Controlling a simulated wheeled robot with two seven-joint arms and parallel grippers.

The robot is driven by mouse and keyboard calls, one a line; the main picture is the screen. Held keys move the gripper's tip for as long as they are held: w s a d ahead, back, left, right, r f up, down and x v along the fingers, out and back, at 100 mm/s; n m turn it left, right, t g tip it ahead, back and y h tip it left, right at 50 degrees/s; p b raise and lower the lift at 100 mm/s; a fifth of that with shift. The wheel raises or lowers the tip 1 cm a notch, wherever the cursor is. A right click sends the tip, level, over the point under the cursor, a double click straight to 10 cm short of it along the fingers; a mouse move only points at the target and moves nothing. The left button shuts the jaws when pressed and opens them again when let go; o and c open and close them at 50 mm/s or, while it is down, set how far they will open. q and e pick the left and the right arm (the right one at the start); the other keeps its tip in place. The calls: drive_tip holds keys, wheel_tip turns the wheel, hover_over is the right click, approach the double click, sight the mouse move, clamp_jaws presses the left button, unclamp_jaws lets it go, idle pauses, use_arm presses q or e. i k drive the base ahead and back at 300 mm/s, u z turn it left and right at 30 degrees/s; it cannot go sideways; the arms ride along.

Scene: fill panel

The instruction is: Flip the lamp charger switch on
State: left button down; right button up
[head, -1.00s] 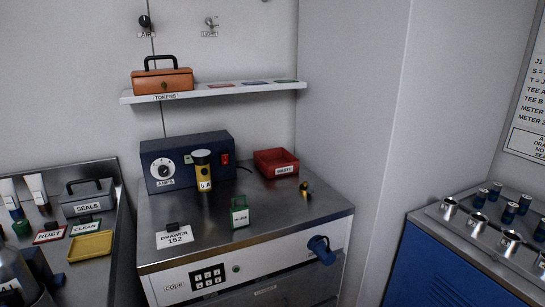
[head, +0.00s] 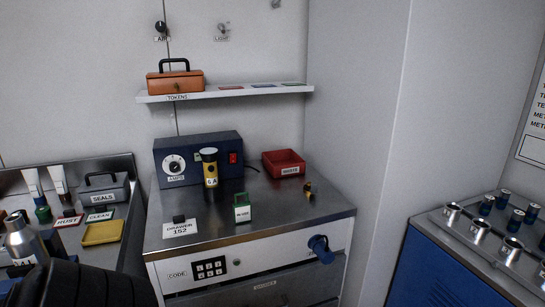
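The lamp charger appears to be the dark blue box (head: 200,146) at the back of the steel counter. Its front carries a round AMPS dial (head: 174,165) and a red switch (head: 233,158) at the right end; the switch is too small to tell its position. A yellow and black lamp (head: 210,170) stands upright in front of the box and hides part of its face. A dark rounded part at the lower left appears to be part of my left arm; its fingertips do not show. My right gripper is not in view.
On the counter are a red waste tray (head: 284,160), a green tagged padlock (head: 242,210), a small brass item (head: 308,190) and a drawer 152 card (head: 181,230). A shelf (head: 230,92) hangs above. A blue knob (head: 321,246) juts from the counter front.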

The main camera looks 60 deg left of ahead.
sight(233, 156)
drive_tip(key=k, duration=0.75)
drive_tip(key=u, duration=0.95)
drive_tip(key=i, duration=0.15)
